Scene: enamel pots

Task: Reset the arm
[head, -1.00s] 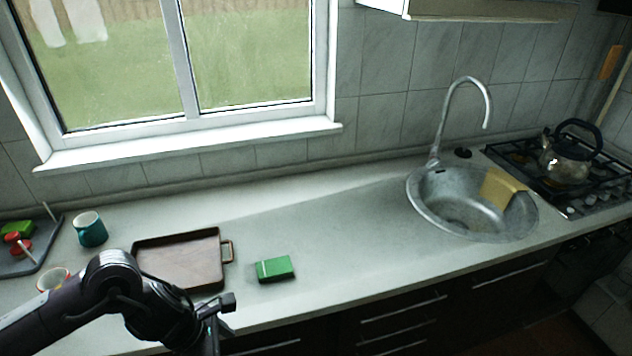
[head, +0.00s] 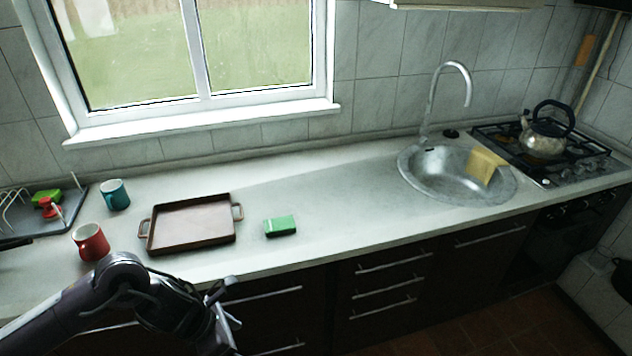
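My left arm comes in from the lower left, and its gripper (head: 228,304) hangs in front of the counter's front edge, below the brown tray. The gripper is small and seen at an angle, so I cannot tell whether its fingers are apart; I see no object in it. My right gripper is not in view.
On the counter (head: 330,200) are a brown tray (head: 192,223), a green sponge (head: 280,226), a red mug (head: 90,242) and a teal mug (head: 115,194). A dish rack (head: 70,215) is at left. The sink (head: 425,180) holds a yellow cloth (head: 485,165); a kettle (head: 543,139) stands on the stove.

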